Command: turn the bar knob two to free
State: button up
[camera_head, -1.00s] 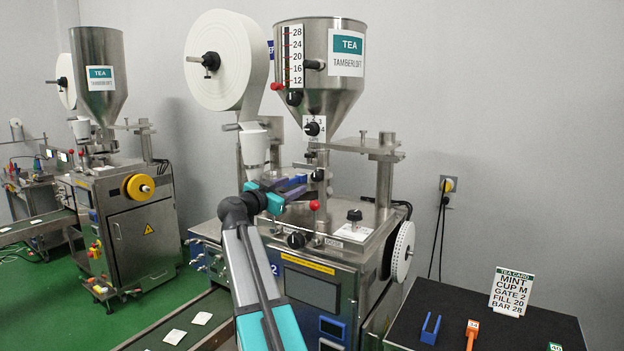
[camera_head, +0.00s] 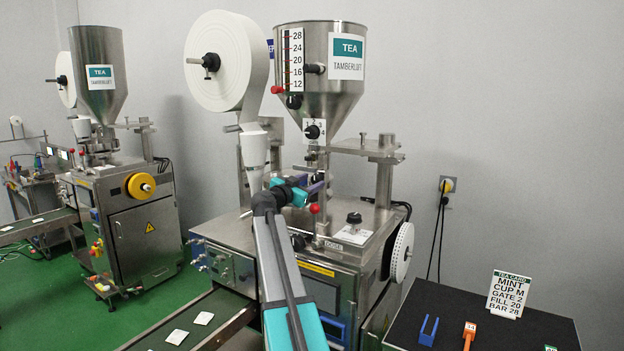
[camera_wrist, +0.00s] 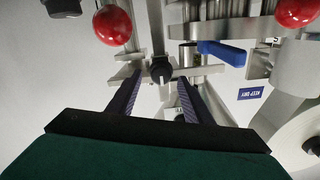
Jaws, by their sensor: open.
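In the wrist view a small black knob (camera_wrist: 160,69) on a metal bracket shows between and just beyond the fingertips. It looks like the bar knob, but no label on it is readable. My gripper (camera_wrist: 159,84) is open, with one dark finger on each side of the knob's line, and I see no contact. In the head view my gripper (camera_head: 313,188) is at the front of the nearer machine's post, below the tea hopper (camera_head: 318,95). The arm and gripper partly hide that area, and the knob's setting is too small to read there.
A red ball (camera_head: 315,209) is close below the gripper. The wrist view shows two red balls, a blue lever (camera_wrist: 222,52) and a white paper roll (camera_wrist: 300,140) around the fingers. A black table (camera_head: 455,310) with a tea card (camera_head: 508,291) stands at right.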

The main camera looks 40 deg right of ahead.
jog(key=shift+x, duration=1.1)
jog(key=c, duration=1.1)
jog(key=shift+o, duration=0.2)
jog(key=shift+w+a, duration=0.15)
jog(key=shift+a, duration=0.2)
jog(key=shift+d, duration=0.25)
